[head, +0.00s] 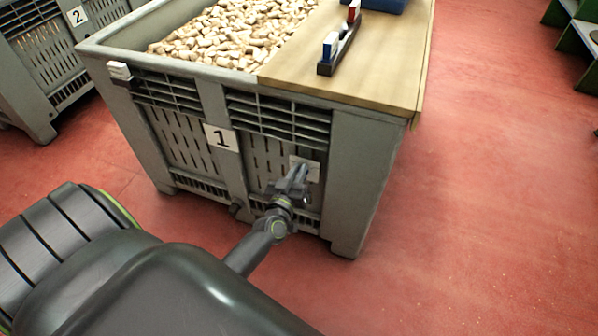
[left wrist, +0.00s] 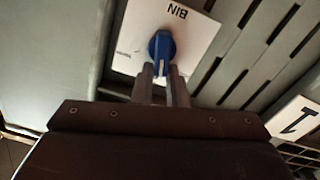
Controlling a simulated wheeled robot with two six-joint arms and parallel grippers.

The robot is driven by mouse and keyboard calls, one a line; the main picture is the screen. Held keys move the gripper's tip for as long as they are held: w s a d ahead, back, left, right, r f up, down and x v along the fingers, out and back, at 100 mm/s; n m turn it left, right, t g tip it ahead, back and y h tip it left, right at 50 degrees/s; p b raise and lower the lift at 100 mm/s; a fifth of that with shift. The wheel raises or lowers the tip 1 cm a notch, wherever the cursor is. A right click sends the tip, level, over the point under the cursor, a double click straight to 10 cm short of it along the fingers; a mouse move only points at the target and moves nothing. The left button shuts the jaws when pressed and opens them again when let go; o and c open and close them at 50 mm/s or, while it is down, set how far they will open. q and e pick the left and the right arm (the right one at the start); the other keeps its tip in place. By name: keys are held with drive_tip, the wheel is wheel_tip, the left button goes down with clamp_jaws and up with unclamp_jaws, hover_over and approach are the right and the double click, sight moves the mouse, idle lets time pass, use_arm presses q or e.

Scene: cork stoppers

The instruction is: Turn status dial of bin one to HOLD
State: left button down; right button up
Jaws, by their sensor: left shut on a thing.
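The status dial is a blue knob (left wrist: 161,48) on a white plate (left wrist: 198,38) that reads BIN, upside down in the left wrist view. The plate (head: 312,170) also shows in the head view on the front of bin one (head: 348,170), right of its number 1 card (head: 221,138). My left gripper (head: 299,172) is at the plate and hides the knob there. In the left wrist view its fingers (left wrist: 161,72) are shut on the knob, one on each side. A pale line marks the knob's near end. The other plate words cannot be read. My right gripper is not in view.
Bin one is full of corks (head: 235,35). A wooden board (head: 375,75) covers its right part, with a dark rack (head: 340,50) holding a blue-and-white piece. Bin two (head: 30,75) stands at the far left.

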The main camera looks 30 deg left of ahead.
use_arm(q)
drive_tip(key=n, duration=0.3)
drive_tip(key=f+n, duration=0.1)
drive_tip(key=n, duration=0.1)
drive_tip(key=a+f+n+b, duration=0.1)
drive_tip(key=n, duration=0.2)
drive_tip(key=shift+s+n, duration=0.3)
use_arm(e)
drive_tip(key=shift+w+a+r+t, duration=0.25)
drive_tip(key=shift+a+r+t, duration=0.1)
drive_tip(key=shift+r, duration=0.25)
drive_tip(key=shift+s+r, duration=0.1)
use_arm(q)
drive_tip(key=shift+d, duration=0.1)
drive_tip(key=c, duration=1.4)
unclamp_jaws()
drive_tip(key=shift+w+d, duration=0.1)
drive_tip(key=shift+d, duration=0.05)
drive_tip(key=shift+c, duration=0.2)
drive_tip(key=shift+r, duration=0.15)
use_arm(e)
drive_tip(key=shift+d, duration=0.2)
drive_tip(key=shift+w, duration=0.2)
